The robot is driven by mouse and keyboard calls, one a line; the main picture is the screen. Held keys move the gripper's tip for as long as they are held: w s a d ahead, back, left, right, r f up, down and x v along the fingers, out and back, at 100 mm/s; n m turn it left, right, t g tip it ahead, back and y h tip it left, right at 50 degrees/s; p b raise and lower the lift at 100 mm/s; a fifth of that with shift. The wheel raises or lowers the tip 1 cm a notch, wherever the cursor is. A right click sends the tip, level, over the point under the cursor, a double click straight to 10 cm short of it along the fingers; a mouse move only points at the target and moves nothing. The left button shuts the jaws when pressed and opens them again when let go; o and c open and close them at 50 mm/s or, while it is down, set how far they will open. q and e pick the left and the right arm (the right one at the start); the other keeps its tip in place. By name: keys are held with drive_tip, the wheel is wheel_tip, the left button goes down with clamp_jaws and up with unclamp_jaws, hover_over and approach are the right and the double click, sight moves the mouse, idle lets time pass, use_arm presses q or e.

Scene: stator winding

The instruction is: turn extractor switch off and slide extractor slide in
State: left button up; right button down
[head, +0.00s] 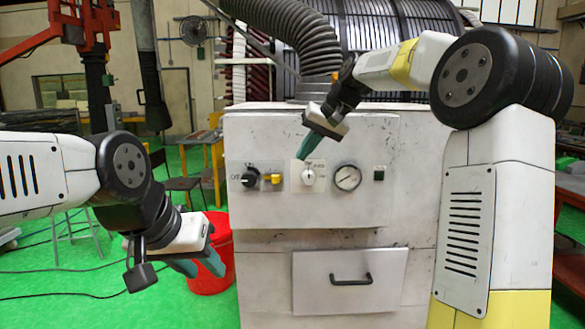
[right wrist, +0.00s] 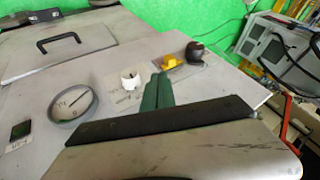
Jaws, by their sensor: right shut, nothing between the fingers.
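The off-white extractor cabinet (head: 265,210) fills the middle of the head view. Its front carries a white rotary knob (head: 308,177), a black knob (head: 250,177) and a yellow switch (head: 273,179); the small labels are unreadable. Lower down is a slide front (head: 320,290) with a black handle (head: 351,280); how far it stands out is unclear. My right gripper (head: 304,156) is shut and empty, its tips just above the white knob. In the right wrist view the fingers (right wrist: 159,78) are beside that knob (right wrist: 131,79), with a small gap. My left gripper (head: 202,268) is open and empty, left of the cabinet.
A round gauge (head: 347,177) and a dark square button (head: 379,174) sit right of the white knob. A red bucket (head: 215,280) stands on the green floor behind my left gripper. A ribbed hose (head: 295,30) rises behind the cabinet. Space before the slide front is clear.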

sight(278, 177)
drive_tip(key=x, duration=0.9)
drive_tip(key=shift+a+f, duration=0.2)
drive_tip(key=shift+f, duration=0.05)
drive_tip(key=shift+a, duration=1.1)
drive_tip(key=shift+r, duration=0.1)
